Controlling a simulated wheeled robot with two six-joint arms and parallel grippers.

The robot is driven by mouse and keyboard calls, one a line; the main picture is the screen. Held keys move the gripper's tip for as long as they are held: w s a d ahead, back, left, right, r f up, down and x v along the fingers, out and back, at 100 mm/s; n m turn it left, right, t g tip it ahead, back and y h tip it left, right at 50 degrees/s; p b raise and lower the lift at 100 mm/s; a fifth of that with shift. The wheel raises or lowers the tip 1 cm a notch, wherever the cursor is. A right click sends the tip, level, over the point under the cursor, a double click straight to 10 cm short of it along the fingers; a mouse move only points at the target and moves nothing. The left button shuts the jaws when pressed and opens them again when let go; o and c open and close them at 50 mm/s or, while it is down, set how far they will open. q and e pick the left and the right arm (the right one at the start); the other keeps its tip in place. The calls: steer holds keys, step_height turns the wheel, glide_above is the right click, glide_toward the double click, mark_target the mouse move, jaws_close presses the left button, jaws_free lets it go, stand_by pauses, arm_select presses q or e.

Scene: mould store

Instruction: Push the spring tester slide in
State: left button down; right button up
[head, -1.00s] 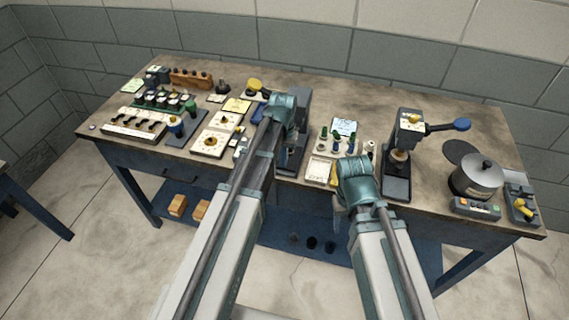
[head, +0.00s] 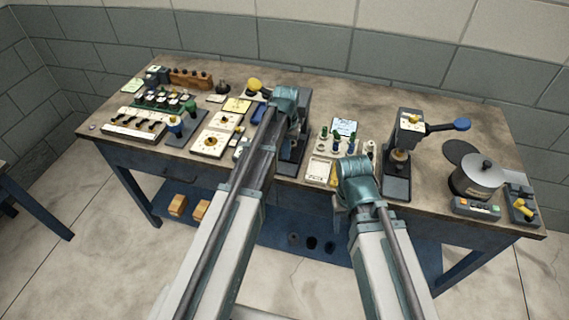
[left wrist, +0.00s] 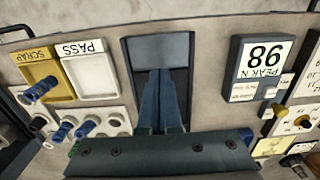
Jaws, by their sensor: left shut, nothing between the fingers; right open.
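The spring tester (head: 305,95) is a dark grey upright frame on a base at the table's front middle. In the left wrist view its base (left wrist: 160,46) is a grey plate with a dark channel. My left gripper (left wrist: 161,72) is shut and empty, its fingers reaching down over that channel. Whether they touch the slide cannot be told. In the head view my left wrist hides the fingertips and most of the slide. My right gripper (head: 341,208) is open, low by the table's front edge, its fingers mostly hidden.
White PASS tray (left wrist: 84,72) and yellow SCRAP tray (left wrist: 44,79) lie beside the tester. A peak-force display (left wrist: 262,62) stands on its other side. A press with a blue-knobbed lever (head: 405,150) and a lidded pot (head: 478,178) stand to the right.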

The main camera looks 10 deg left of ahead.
arm_select(q)
steer(key=shift+w, duration=1.7)
steer(key=shift+s+r+p, duration=1.05)
steer(key=shift+s, duration=0.3)
step_height(320, 180, up, 7)
steer(key=s+p, duration=0.3)
steer(key=p, duration=0.4)
steer(key=shift+f, duration=0.1)
